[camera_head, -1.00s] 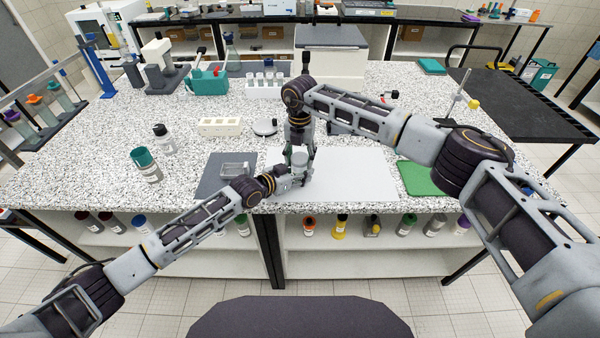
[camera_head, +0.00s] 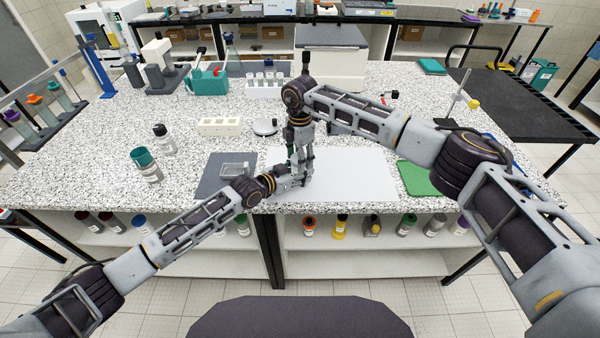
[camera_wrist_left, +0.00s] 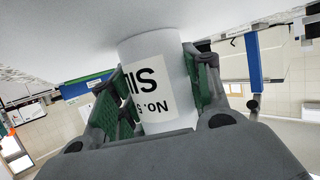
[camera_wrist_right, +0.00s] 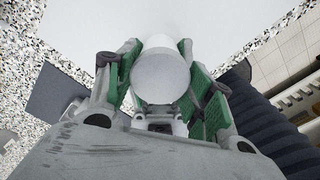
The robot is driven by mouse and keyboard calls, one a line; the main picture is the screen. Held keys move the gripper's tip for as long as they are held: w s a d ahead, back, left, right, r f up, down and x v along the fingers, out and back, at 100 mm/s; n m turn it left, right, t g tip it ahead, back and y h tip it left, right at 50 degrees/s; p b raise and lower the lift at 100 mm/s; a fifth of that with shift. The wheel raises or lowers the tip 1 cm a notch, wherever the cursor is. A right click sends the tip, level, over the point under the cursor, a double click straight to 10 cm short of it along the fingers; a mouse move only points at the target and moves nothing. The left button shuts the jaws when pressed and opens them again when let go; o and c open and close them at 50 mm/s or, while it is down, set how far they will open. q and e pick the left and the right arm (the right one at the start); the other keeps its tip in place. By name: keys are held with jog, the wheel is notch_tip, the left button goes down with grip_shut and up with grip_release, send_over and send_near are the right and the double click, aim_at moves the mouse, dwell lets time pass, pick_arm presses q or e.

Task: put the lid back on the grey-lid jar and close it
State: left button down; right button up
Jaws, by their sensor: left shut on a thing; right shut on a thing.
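The jar (camera_wrist_left: 155,75) is a white cylinder with a printed label. My left gripper (camera_head: 299,180) is shut around its body, with green finger pads on both sides in the left wrist view. The jar's base end is at the white mat (camera_head: 350,175). My right gripper (camera_head: 303,165) points down from above, shut on a pale grey round lid (camera_wrist_right: 160,76), whose flat top shows between its fingers in the right wrist view. The lid is over the jar; the joint between them is hidden, so I cannot tell how it is seated. In the head view the fingers mostly cover both.
A dark mat (camera_head: 211,185) with a clear tray (camera_head: 235,170) lies left of the grippers. A teal-lid jar (camera_head: 146,165) and a dark-lid bottle (camera_head: 164,139) stand farther left. A balance (camera_head: 265,127) is behind. A green mat (camera_head: 418,179) lies right; the white mat's right part is clear.

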pick_arm(q)
jog(key=shift+s, duration=0.1)
pick_arm(e)
jog(key=shift+m, duration=0.4)
jog(key=o, duration=1.2)
notch_tip(320, 180, up, 12)
pick_arm(q)
jog(key=c, duration=0.6)
grip_release()
